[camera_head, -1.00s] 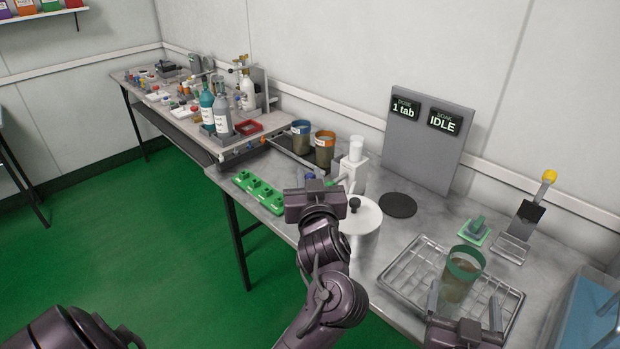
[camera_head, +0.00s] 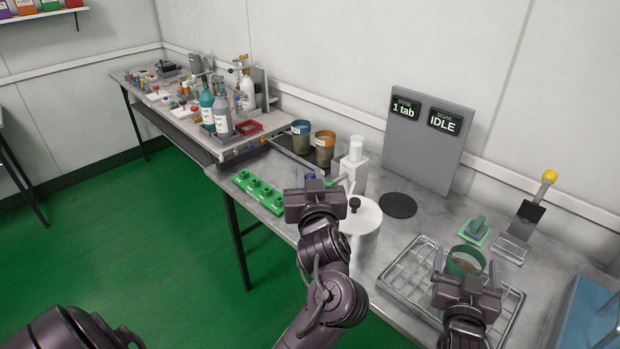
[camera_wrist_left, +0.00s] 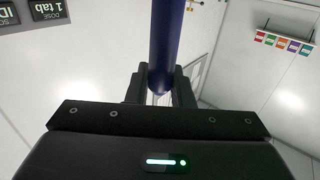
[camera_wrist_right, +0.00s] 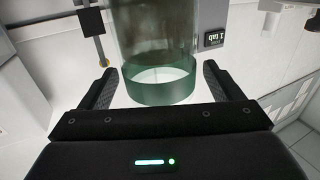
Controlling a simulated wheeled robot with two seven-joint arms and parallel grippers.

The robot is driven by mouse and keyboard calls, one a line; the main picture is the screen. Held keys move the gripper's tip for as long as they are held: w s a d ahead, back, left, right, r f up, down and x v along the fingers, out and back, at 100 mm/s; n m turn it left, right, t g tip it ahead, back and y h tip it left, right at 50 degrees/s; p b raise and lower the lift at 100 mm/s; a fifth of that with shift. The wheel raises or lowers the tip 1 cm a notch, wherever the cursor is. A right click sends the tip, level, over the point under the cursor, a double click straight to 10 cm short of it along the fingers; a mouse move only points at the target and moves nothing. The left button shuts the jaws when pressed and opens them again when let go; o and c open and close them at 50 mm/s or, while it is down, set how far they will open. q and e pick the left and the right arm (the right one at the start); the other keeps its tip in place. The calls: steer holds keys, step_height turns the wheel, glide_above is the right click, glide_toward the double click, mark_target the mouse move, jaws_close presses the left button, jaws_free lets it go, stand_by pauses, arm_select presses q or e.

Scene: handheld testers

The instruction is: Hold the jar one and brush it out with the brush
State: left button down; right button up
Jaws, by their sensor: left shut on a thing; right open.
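A clear jar with a green rim band (camera_head: 466,261) and murky brown inside stands over the wire rack. My right gripper (camera_head: 466,268) is open, with its fingers on either side of the jar. In the right wrist view the jar (camera_wrist_right: 160,85) shows between the fingers, with gaps on both sides. My left gripper (camera_head: 315,188) is shut on a dark blue rod (camera_wrist_left: 166,40), which rises between its fingers in the left wrist view. The rod may be the brush handle; no bristles show. In the head view the left gripper hides most of it.
The wire rack (camera_head: 388,282) lies at the bench front. Nearby are a white lidded pot (camera_head: 362,222), a dark round pad (camera_head: 398,205), a green block (camera_head: 475,228) and a yellow-topped tool (camera_head: 549,177). Blue-banded (camera_head: 301,138) and orange-banded (camera_head: 324,152) jars stand behind. A blue tub (camera_head: 590,315) is at right.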

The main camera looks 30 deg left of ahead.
mark_target(466, 250)
steer(key=shift+w+a, duration=0.2)
steer(key=shift+w, duration=0.6)
steer(key=shift+w+a, duration=0.15)
steer(key=shift+w, duration=0.6)
steer(key=c, duration=1.1)
steer(key=shift+o, duration=0.2)
